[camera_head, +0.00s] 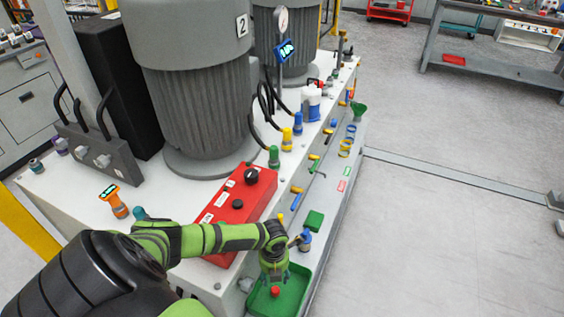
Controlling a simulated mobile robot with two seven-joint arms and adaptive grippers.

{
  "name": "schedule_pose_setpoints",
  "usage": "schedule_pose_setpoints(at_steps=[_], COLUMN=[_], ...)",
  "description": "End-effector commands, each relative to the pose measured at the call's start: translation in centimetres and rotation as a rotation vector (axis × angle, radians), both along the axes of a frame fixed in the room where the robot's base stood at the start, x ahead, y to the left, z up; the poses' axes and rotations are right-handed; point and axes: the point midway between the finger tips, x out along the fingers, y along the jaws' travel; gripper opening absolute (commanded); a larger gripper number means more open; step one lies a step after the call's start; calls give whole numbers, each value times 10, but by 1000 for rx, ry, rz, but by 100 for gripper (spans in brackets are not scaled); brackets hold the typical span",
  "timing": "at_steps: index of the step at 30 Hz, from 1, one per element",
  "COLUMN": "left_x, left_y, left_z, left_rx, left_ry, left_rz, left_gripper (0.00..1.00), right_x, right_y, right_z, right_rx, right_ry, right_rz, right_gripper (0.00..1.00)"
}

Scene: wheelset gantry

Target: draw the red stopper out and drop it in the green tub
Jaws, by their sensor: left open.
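The green tub (298,284) sits low at the front of the machine, on its lower ledge. The red stopper (275,291) shows against the inside of the tub, just below my left gripper. I cannot tell whether it rests on the tub floor or is a little above it. My left gripper (274,280) points down over the tub with its fingers open, the stopper just past their tips. My left arm hides part of the tub's back edge. My right gripper is not in view.
A red control box (238,215) lies beside my left forearm. A small blue fitting (304,240) and a green block (314,220) are close behind the tub. Large grey motors (195,100) stand on the white deck. The floor at right (440,240) is clear.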

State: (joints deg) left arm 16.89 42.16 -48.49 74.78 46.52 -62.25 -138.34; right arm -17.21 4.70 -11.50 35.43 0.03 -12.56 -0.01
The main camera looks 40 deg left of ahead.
Motion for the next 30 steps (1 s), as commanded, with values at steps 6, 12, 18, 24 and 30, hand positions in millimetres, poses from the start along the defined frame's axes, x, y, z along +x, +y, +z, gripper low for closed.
schedule_pose_setpoints(at_steps=[6,12,18,24,30], left_x=[0,0,0,-1,-1], left_y=[1,0,0,0,0], left_z=[40,80,104,109,109], left_rx=[1,1,0,0,0], left_ry=[-3,-3,-1,1,0], left_rz=[-2,-2,0,0,0], left_gripper=[56,56,56,56,56], right_x=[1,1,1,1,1], right_y=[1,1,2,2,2], right_z=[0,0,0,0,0], right_rx=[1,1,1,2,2], right_ry=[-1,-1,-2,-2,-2], right_rz=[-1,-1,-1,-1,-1], right_gripper=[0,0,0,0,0])
